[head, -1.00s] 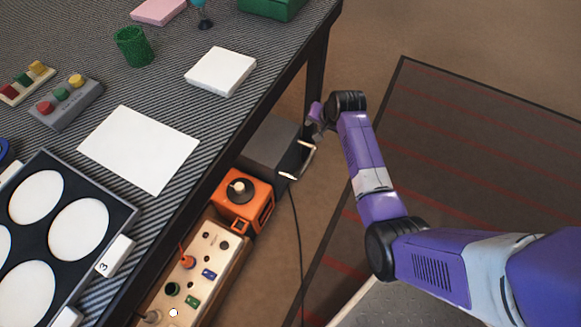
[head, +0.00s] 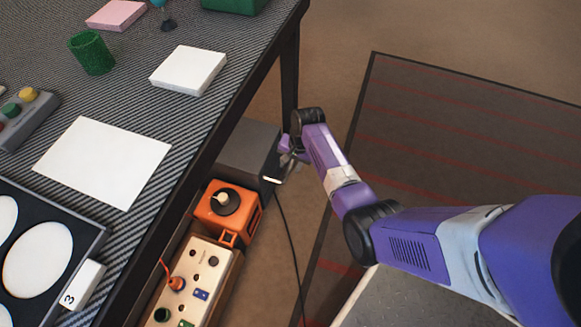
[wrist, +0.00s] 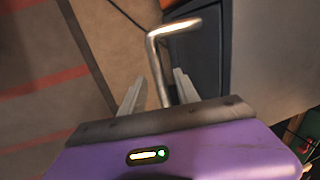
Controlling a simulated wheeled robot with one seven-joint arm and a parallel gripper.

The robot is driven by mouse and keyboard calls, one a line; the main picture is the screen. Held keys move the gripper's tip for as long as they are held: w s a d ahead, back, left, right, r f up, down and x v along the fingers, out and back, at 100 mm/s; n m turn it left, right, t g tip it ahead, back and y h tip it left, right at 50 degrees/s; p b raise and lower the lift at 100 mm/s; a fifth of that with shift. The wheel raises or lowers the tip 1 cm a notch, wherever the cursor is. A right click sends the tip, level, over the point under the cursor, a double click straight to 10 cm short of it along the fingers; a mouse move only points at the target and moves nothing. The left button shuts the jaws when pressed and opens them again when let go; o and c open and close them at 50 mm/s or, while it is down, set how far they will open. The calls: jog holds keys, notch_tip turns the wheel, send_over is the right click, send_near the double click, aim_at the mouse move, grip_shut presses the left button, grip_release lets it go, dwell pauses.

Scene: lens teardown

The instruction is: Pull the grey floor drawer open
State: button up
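The grey floor drawer (head: 248,146) is a box on the floor beneath the table edge, with a dark front (wrist: 192,52). Its bent metal handle (head: 272,180) sticks out from that front, and it also shows in the wrist view (wrist: 158,66). My gripper (head: 287,158) is at the handle and hides part of it in the head view. In the wrist view my gripper (wrist: 157,88) has its two fingers apart, one on each side of the handle bar. A gap shows between the bar and the left finger; contact at the right finger is unclear.
A black cable (head: 292,245) runs over the floor. The table (head: 225,110) overhangs the drawer. A dark striped mat (head: 440,140) lies to the right.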

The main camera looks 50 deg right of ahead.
jog(key=shift+f, duration=0.15)
jog(key=shift+c, duration=0.5)
grip_shut()
dwell(0.9)
